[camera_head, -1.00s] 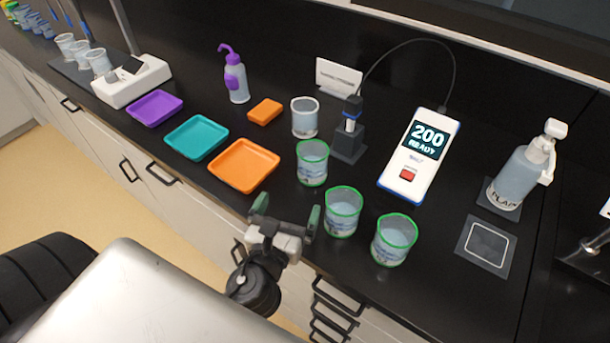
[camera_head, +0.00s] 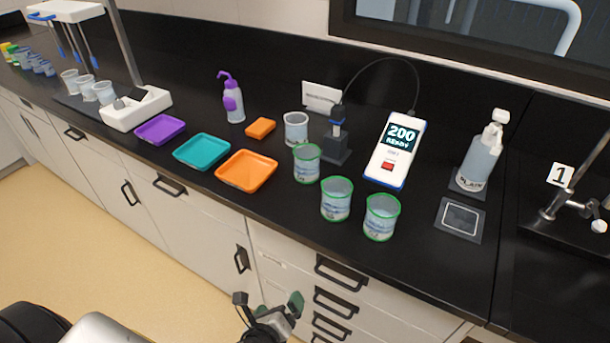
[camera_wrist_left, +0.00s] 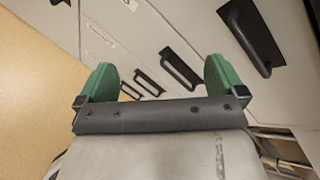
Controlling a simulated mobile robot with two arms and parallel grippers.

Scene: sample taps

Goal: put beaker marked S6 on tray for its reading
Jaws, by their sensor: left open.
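Three green-rimmed beakers stand upright on the black counter: one by the probe stand (camera_head: 307,165), one in the middle (camera_head: 337,201) and one at the right (camera_head: 381,220). A beaker with a pale rim (camera_head: 296,129) stands behind them. Their markings are too small to read, so I cannot tell which is S6. Purple (camera_head: 160,130), teal (camera_head: 202,152) and orange (camera_head: 246,172) trays lie in a row to their left. My left gripper (camera_head: 268,302) is open and empty, in front of the drawers and apart from the beakers; its green fingers show in the left wrist view (camera_wrist_left: 162,80). My right gripper is out of view.
A meter (camera_head: 396,152) reads 200 READY, cabled to the probe in its stand (camera_head: 336,145). A purple wash bottle (camera_head: 232,100), small orange block (camera_head: 261,128), pump bottle (camera_head: 481,155) and dark square pad (camera_head: 460,219) stand around. Drawer handles (camera_head: 335,272) stick out below the counter.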

